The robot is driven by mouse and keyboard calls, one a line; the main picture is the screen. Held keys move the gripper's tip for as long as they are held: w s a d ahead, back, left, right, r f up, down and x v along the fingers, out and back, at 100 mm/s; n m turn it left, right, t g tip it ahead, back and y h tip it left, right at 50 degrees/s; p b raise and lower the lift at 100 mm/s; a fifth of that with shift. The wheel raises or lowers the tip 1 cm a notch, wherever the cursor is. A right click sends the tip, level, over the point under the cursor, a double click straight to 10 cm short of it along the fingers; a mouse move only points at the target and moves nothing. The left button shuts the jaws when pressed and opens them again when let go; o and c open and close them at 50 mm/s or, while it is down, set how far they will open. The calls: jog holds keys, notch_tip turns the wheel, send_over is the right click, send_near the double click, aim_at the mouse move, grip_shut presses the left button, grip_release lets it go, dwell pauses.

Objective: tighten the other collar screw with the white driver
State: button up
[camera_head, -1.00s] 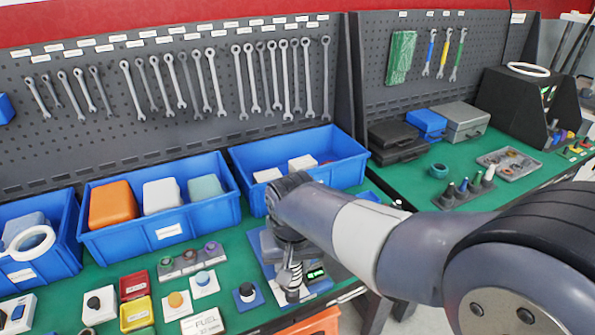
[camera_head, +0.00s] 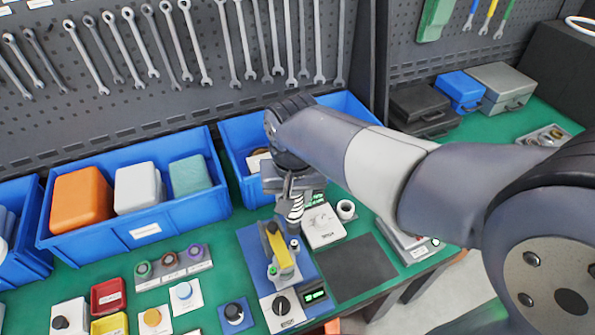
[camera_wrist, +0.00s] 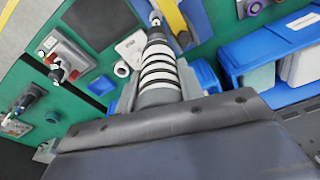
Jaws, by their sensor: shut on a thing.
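My gripper (camera_head: 290,188) is shut on the white driver (camera_head: 296,208), a white shaft with dark rings, which points down. The driver also shows in the wrist view (camera_wrist: 159,72), its narrow metal end pointing away from the jaws. Below it in the head view stands a fixture with a yellow upper part (camera_head: 278,246) on a blue base plate (camera_head: 252,244). The driver's lower end is near the top of this fixture; I cannot tell whether they touch. Part of the yellow piece (camera_wrist: 172,17) shows beside the driver tip in the wrist view. The collar screws are too small to make out.
A blue bin (camera_head: 222,152) stands behind my gripper, and another (camera_head: 185,212) holds orange, white and green blocks. A dark mat (camera_head: 358,268) lies right of the fixture. A white device (camera_head: 322,226) and a white ring (camera_head: 346,209) are close by. Knobs and buttons line the front left.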

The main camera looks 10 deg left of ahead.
aim_at(294, 219)
jog(key=shift+w+f, duration=0.1)
jog(key=shift+f+b, duration=0.5)
jog(key=shift+b, duration=0.05)
notch_tip(294, 219, down, 4)
jog(key=b, duration=0.3)
jog(key=shift+r, duration=0.15)
jog(key=shift+f+b, duration=0.9)
jog(key=shift+f, duration=0.75)
dwell(4.5)
jog(key=shift+r, duration=0.15)
